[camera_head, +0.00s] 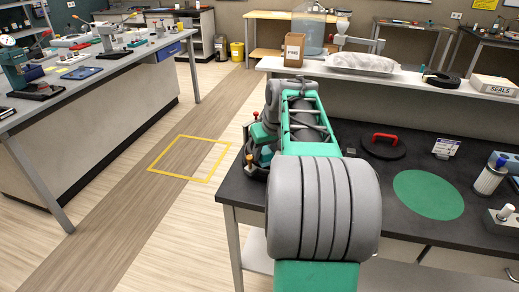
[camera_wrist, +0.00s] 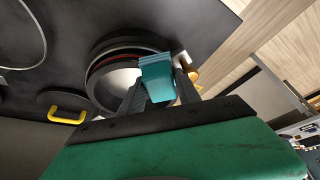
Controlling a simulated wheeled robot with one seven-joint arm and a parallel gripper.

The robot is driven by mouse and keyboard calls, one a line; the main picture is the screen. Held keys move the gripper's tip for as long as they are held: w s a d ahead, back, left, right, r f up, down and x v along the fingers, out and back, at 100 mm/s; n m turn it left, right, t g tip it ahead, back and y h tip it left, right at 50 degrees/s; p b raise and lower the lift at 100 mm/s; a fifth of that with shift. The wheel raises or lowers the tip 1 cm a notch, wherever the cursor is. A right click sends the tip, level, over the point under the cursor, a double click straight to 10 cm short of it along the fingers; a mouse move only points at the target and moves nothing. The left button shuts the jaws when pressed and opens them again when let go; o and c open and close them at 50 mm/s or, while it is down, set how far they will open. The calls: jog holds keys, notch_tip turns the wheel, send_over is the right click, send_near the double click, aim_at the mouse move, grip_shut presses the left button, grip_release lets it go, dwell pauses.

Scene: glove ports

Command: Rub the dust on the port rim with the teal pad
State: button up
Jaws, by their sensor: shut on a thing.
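My gripper (camera_wrist: 160,94) is shut on the teal pad (camera_wrist: 157,70) in the wrist view, with a dark finger on each side of it. The pad overlaps the right part of the port rim (camera_wrist: 100,48), a dark ring with a thin red line, around a pale grey inside (camera_wrist: 112,86). I cannot tell whether the pad touches the rim. I cannot make out dust on the rim; part of the ring is hidden behind the pad and fingers. In the head view my arm hides the gripper.
The dark bench holds a black lid with a red handle (camera_head: 384,142), a green round mat (camera_head: 428,195) and a white canister (camera_head: 489,178). A shelf behind bears a brown box (camera_head: 294,49) and a SEALS box (camera_head: 494,86). A yellow handle (camera_wrist: 67,117) shows in the wrist view.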

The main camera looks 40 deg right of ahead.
jog(key=shift+s+d, duration=0.85)
jog(key=shift+s, duration=0.2)
jog(key=shift+s+d, duration=0.8)
jog(key=shift+s, duration=0.2)
jog(key=shift+r, duration=0.1)
notch_tip(320, 180, up, 6)
jog(key=p, duration=0.5)
jog(key=shift+w+r, duration=0.1)
notch_tip(320, 180, up, 3)
jog(key=p, duration=0.2)
jog(key=shift+p, duration=0.4)
